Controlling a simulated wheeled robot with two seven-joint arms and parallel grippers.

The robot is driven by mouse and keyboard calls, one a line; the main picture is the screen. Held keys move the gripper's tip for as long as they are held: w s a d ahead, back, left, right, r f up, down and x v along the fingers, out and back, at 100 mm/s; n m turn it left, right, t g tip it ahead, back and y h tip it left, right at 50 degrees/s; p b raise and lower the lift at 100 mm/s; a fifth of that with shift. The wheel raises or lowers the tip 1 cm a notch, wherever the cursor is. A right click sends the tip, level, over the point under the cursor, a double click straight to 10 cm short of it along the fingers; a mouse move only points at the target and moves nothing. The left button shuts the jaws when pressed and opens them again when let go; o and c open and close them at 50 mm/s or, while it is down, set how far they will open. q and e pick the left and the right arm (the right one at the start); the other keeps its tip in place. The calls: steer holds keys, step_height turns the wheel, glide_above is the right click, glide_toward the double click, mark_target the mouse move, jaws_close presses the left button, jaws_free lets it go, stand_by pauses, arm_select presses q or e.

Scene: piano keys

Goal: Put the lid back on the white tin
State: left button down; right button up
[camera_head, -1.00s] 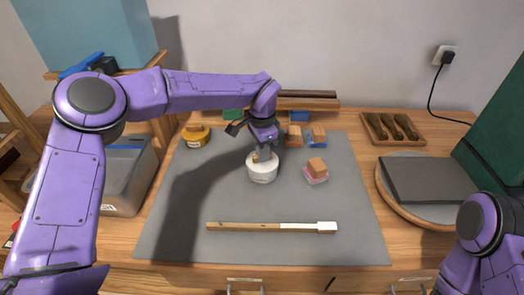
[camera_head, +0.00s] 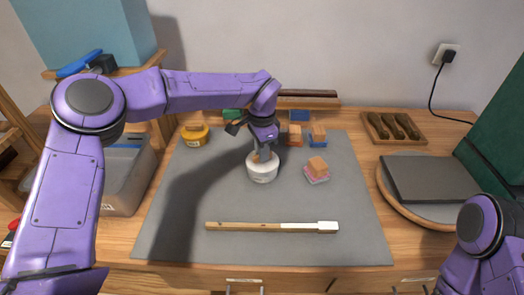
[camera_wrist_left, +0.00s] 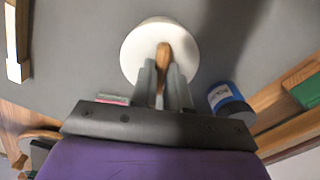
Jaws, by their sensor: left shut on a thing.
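The white tin (camera_head: 262,176) stands on the grey mat, in the middle toward the back. Its round white lid (camera_wrist_left: 135,52) with a brown wooden knob (camera_wrist_left: 163,56) fills the top middle of the left wrist view. My left gripper (camera_head: 262,154) points down over the tin, its fingers closed around the knob. The lid is over the tin and looks level and in line with it. I cannot tell whether a thin gap is left between them. My right gripper is out of view; only part of my right arm shows at the lower right.
A yellow tin (camera_head: 195,135) stands left of the white tin. A long wooden stick (camera_head: 270,226) lies in front.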

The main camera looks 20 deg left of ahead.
arm_select(q)
steer(key=shift+b, duration=0.35)
stand_by(0.5)
stand_by(0.3)
steer(key=c, duration=0.6)
jaws_free()
steer(key=shift+o, duration=0.2)
steer(key=shift+r+p, duration=1.7)
steer(key=shift+r, duration=1.85)
jaws_close()
steer(key=shift+f, duration=0.2)
steer(key=shift+f+b, duration=3.1)
steer(key=shift+b, duration=0.05)
